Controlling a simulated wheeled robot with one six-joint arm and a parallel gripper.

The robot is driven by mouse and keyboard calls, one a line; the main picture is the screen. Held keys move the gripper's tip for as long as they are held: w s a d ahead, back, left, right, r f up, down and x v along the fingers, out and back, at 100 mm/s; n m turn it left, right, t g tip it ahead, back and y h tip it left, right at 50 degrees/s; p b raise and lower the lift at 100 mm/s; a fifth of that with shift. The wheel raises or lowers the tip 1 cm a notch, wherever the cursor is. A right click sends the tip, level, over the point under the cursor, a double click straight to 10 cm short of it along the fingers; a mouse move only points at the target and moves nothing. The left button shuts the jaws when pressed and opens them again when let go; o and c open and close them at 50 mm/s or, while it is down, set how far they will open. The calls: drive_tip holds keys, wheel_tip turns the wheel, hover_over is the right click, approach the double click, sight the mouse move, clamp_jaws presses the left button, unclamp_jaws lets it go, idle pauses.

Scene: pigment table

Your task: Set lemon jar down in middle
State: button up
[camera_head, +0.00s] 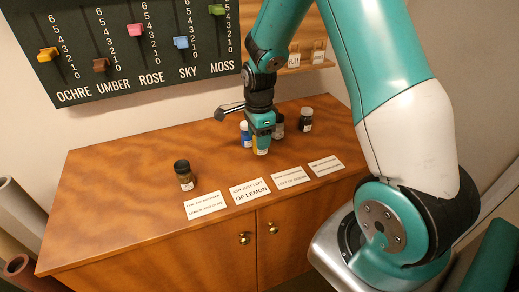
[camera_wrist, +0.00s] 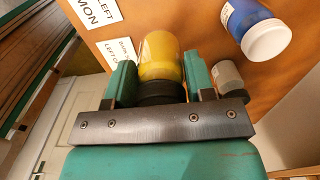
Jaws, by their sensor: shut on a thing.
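The lemon jar, a yellow jar with a dark lid, is held in my gripper (camera_head: 261,133). In the head view the yellow jar (camera_head: 261,149) shows just below the fingers, over the middle-right of the cabinet top. In the wrist view my gripper (camera_wrist: 160,75) has one green finger on each side of the yellow jar (camera_wrist: 161,52), near its dark lid. Whether its base touches the wood I cannot tell. A blue jar (camera_head: 245,136) with a white lid stands close to its left. In the wrist view the blue jar (camera_wrist: 246,20) is apart from it.
A grey jar (camera_head: 279,130) and a black jar (camera_head: 305,123) stand to the right, behind. An olive-brown jar (camera_head: 186,182) with a black lid stands alone at left. Several white cards (camera_head: 250,190) lie along the front edge. The wood between the olive-brown and blue jars is clear.

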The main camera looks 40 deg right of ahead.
sight(259, 152)
drive_tip(key=shift+f, duration=2.7)
drive_tip(key=shift+f, duration=0.2)
drive_tip(key=o, duration=1)
drive_tip(key=shift+c, duration=0.2)
wheel_tip(259, 152, up, 12)
drive_tip(key=shift+f+b, duration=0.15)
drive_tip(key=shift+b, duration=0.35)
drive_tip(key=shift+s+a+r+n, duration=0.25)
drive_tip(key=shift+a+r+n, duration=0.55)
drive_tip(key=shift+a+r, duration=0.15)
drive_tip(key=s+a+r+n+y, duration=0.2)
drive_tip(key=s+a+r+n, duration=0.3)
drive_tip(key=s+a+n, duration=0.5)
drive_tip(key=s+a+r+n+y, duration=0.2)
drive_tip(key=s+a+r+n, duration=0.3)
drive_tip(key=s+a+n, duration=0.5)
drive_tip(key=s+n, duration=0.1)
drive_tip(key=n, duration=0.5)
drive_tip(key=shift+s+a+n, duration=0.15)
drive_tip(key=shift+s+n, duration=0.25)
